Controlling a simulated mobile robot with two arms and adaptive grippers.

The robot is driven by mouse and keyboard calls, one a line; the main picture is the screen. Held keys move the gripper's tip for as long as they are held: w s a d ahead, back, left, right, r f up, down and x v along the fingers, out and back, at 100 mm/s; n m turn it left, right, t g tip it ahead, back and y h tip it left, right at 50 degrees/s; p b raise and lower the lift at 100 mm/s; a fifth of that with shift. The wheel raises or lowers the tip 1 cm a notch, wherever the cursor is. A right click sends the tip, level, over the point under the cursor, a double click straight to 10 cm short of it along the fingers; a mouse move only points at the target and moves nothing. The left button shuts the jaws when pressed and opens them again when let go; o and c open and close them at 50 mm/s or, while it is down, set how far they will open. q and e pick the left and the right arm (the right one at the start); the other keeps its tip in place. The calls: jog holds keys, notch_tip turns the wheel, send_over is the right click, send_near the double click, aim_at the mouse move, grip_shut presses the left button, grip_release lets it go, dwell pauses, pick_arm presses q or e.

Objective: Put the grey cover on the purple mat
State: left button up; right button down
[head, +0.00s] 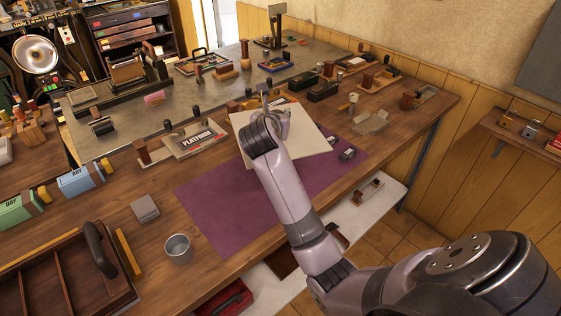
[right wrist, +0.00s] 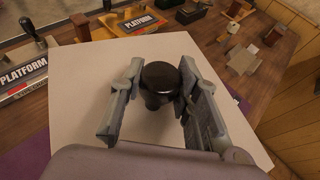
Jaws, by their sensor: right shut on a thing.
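The cover is a flat, pale grey square plate (head: 308,140) with a black knob (right wrist: 160,80) on top. My right gripper (head: 272,115) is over the plate, and in the right wrist view its two fingers (right wrist: 158,100) are on either side of the knob, shut on it. The plate (right wrist: 75,85) fills much of the right wrist view. In the head view it overlaps the far edge of the purple mat (head: 215,205); I cannot tell whether it is raised or resting. My forearm hides part of the mat. My left gripper is not in view.
Platform-labelled fixtures (head: 195,140) stand left of the plate. Small metal parts (head: 347,154) lie at its right. A metal cup (head: 178,248) and a grey block (head: 145,208) stand left of the mat. The mat's near-left part is bare.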

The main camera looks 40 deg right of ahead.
notch_tip(320, 180, down, 12)
jog(key=shift+r, duration=0.25)
notch_tip(320, 180, down, 4)
jog(key=shift+r+b, duration=0.1)
jog(key=shift+b, duration=0.25)
jog(key=c, duration=1.2)
grip_release()
